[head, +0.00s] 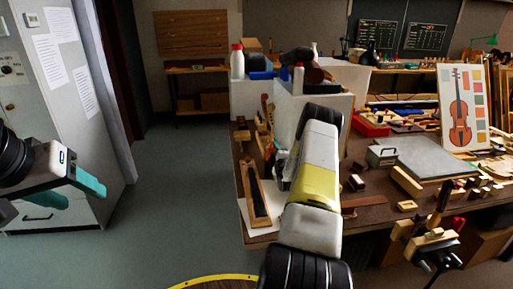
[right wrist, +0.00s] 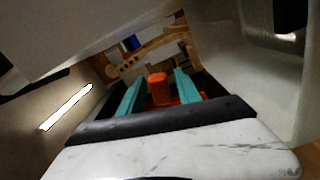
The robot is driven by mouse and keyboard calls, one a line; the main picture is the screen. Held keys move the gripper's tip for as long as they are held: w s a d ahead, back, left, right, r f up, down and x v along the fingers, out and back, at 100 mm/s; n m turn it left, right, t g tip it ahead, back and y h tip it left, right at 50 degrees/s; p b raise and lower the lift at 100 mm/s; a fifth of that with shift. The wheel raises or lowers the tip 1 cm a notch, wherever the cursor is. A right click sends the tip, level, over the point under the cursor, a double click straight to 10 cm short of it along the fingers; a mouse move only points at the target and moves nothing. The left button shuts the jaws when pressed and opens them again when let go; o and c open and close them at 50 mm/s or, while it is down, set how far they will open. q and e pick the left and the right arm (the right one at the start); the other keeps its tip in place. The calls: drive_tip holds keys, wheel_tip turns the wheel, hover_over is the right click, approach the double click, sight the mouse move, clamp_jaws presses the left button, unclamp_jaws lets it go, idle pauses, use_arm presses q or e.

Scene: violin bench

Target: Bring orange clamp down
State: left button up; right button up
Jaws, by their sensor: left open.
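The orange clamp (right wrist: 158,90) shows in the right wrist view, between the two teal fingers of my right gripper (right wrist: 157,94). The fingers stand apart on either side of it; its lower orange part reaches toward the right finger, and I cannot tell whether they press on it. In the head view my right arm hides most of this gripper and the clamp. My left gripper (head: 75,190) is open and empty at the far left of the head view, over the floor and away from the bench.
The bench (head: 350,222) fills the right side, crowded with tools, wood pieces, a grey slab (head: 425,158) and a violin picture (head: 462,108). White boxes (head: 325,104) stand behind my right arm. A wooden tray (head: 257,197) lies at the bench's left edge. The floor at left is clear.

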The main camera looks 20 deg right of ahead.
clamp_jaws()
idle(1.2)
